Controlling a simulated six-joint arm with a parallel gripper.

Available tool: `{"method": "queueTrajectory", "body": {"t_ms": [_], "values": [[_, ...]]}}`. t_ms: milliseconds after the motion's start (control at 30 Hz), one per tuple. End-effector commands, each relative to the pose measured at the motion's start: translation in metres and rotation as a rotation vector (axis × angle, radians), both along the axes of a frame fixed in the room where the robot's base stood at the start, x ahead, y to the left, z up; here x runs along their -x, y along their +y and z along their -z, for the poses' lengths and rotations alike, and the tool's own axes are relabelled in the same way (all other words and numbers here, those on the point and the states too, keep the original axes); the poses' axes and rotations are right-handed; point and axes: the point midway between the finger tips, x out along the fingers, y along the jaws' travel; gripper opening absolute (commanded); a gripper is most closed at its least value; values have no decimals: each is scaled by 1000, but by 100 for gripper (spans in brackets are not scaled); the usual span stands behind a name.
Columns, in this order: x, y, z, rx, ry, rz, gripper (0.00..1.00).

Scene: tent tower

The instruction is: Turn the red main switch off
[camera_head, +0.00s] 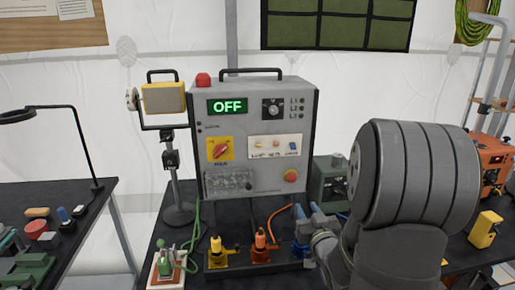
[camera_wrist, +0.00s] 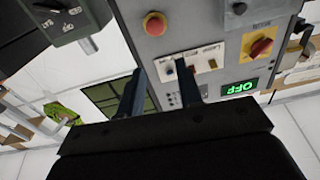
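The red main switch (camera_head: 220,148) is a rotary knob on a yellow plate, on the left of a grey control box (camera_head: 245,180). Its handle sits at a slant. The green display (camera_head: 228,106) above it reads OFF. The wrist view shows the switch (camera_wrist: 261,47) at upper right and the display (camera_wrist: 240,88) below it, turned over. My gripper (camera_wrist: 159,69) is open, with two dark fingers apart and nothing seen between them but background and box edge. It is to the side of the switch, by the small toggle plate (camera_wrist: 195,62).
The box also carries a black dial (camera_head: 273,108), a red-yellow stop button (camera_head: 290,175) and a red lamp (camera_head: 203,80). A yellow lamp on a stand (camera_head: 163,98) is to the left. Yellow (camera_head: 216,250) and orange (camera_head: 260,245) connectors stand in front. My arm fills the right.

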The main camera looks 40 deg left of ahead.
Motion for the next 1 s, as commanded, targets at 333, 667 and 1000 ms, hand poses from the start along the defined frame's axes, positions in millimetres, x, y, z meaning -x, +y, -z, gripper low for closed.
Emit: {"method": "queueTrajectory", "body": {"t_ms": [333, 667, 1000], "values": [[44, 75, -63, -193, 114, 50, 33], [130, 137, -111, -420, 404, 39, 33], [175, 158, -123, -503, 585, 17, 33]]}}
